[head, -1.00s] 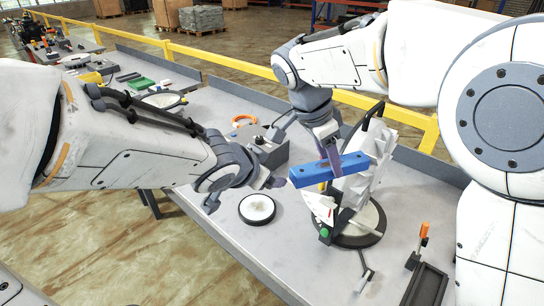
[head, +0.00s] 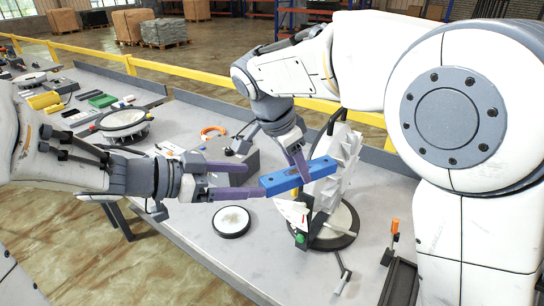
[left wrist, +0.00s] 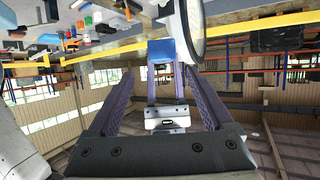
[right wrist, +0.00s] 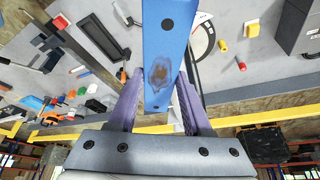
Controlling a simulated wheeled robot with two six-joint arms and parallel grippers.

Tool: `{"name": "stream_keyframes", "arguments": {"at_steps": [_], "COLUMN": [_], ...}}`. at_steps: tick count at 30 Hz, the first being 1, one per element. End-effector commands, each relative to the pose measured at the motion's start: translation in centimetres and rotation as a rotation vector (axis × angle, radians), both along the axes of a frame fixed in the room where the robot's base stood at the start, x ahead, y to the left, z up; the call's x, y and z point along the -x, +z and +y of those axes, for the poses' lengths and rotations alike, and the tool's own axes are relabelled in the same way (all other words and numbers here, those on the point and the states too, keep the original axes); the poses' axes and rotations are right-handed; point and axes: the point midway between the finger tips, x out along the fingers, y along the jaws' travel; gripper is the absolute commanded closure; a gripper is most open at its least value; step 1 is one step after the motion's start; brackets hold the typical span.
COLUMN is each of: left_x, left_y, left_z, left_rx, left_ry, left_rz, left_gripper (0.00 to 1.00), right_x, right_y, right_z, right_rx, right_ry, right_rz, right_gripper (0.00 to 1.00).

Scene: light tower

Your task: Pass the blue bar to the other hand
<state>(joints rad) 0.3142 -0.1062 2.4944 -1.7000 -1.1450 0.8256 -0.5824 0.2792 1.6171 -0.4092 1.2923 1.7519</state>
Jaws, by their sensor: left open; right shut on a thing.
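The blue bar (head: 325,170) is held in the air, roughly level, in front of the white stand. My right gripper (head: 301,170) is shut on it near its middle, from above. In the right wrist view the bar (right wrist: 165,35) runs between the fingers, with a dark smudge on its face. My left gripper (head: 255,181) is open, its fingers pointing right at the bar's left end. In the left wrist view the bar's blue end (left wrist: 160,50) shows between and just beyond the open fingertips (left wrist: 157,70). I cannot tell whether they touch it.
A white finned piece on a round dark base (head: 335,228) stands close behind and below the bar. A round white disc (head: 231,221) lies on the grey table (head: 190,222) below my left gripper. A grey box (head: 222,160) is behind it. A black tray (head: 399,282) is at front right.

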Motion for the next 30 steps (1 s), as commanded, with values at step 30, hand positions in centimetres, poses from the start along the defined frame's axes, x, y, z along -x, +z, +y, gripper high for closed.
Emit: {"name": "stream_keyframes", "arguments": {"at_steps": [30], "left_x": [-4.8], "left_y": [-4.0], "left_z": [-8.2], "left_rx": [-0.003], "left_ry": [0.001], "left_rz": [-0.001], "left_gripper": [0.23], "right_x": [0.0], "right_y": [0.1], "right_z": [0.0], "right_rx": [0.000], "right_ry": [0.000], "right_rz": [-0.001], "right_gripper": [1.00]}}
